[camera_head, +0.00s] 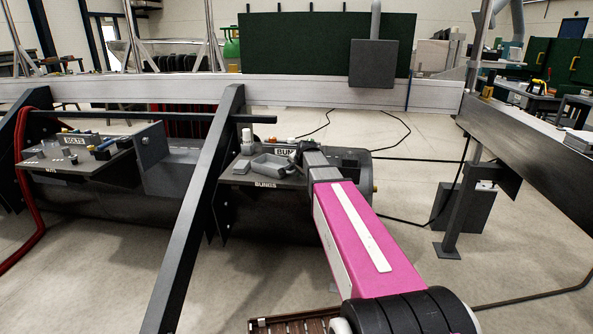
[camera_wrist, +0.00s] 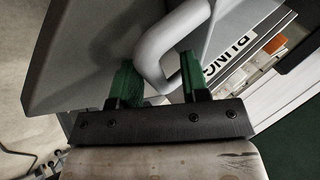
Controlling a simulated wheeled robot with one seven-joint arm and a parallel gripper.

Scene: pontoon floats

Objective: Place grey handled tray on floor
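The grey tray (camera_head: 272,165) sits on the dark shelf marked BUNGS, left of my gripper, in the head view. In the wrist view its grey side wall (camera_wrist: 90,50) fills the upper left, and a rounded grey loop handle (camera_wrist: 160,45) reaches toward my gripper. My gripper (camera_wrist: 160,85) has green fingers standing apart, with the curved end of the handle between them. The left finger overlaps the handle in view; whether either finger touches it I cannot tell. In the head view my pink arm hides the fingertips.
The shelf (camera_head: 240,181) also holds a small grey block (camera_head: 241,168), a white bottle (camera_head: 247,141) and small orange pieces behind. A dark slanted beam (camera_head: 200,200) stands left of it. Bare floor (camera_head: 110,270) lies at lower left, and a red hose (camera_head: 35,190) hangs far left.

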